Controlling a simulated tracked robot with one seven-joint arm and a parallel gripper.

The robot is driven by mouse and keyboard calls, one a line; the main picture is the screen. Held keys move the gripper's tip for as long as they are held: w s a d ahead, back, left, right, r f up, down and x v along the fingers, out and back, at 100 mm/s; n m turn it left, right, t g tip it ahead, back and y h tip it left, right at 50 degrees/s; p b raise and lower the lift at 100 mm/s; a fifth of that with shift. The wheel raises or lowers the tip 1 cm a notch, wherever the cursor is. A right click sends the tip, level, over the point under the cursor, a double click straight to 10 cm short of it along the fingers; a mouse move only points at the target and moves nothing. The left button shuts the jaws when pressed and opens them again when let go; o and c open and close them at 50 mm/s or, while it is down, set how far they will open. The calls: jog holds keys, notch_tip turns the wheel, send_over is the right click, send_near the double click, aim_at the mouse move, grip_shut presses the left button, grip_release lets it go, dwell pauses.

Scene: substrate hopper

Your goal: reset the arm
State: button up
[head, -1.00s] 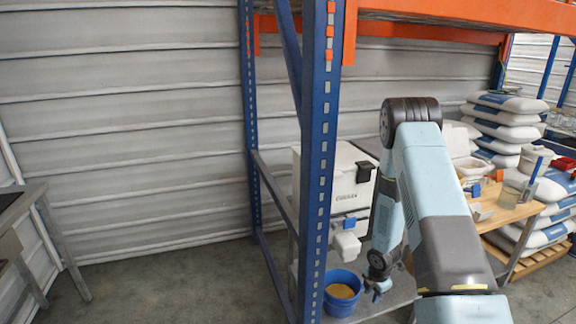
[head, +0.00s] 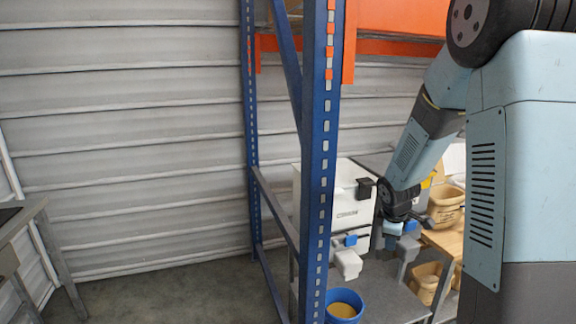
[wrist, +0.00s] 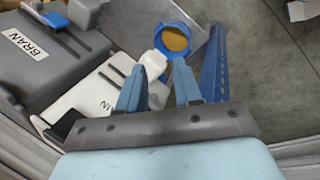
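My gripper (head: 398,236) is at the end of my arm, raised beside the front right of the white hopper (head: 343,200) in the head view. In the wrist view, my gripper (wrist: 159,72) shows two blue fingers spread apart with nothing held between them. The white hopper (wrist: 88,95) lies beyond the fingers, and its pale spout shows partly between them.
A blue rack upright (head: 318,160) stands left of my arm, with an orange beam (head: 400,20) above. A grey hopper labelled BRAN (wrist: 45,65) stands beside the white one. Floor at left is clear.

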jog(key=s+a+r+m+t, duration=0.1)
jog(key=s+a+r+m, duration=0.2)
jog(key=s+r+m, duration=0.75)
jog(key=s+a+r+m+y, duration=0.1)
jog(key=s+a+r, duration=0.1)
jog(key=s+r, duration=0.4)
jog(key=s+a+r+m+t+y, duration=0.1)
jog(key=s+a+r, duration=0.1)
jog(key=s+r, duration=0.4)
jog(key=s, duration=0.5)
jog(key=shift+s+r, duration=0.2)
jog(key=shift+r, duration=0.2)
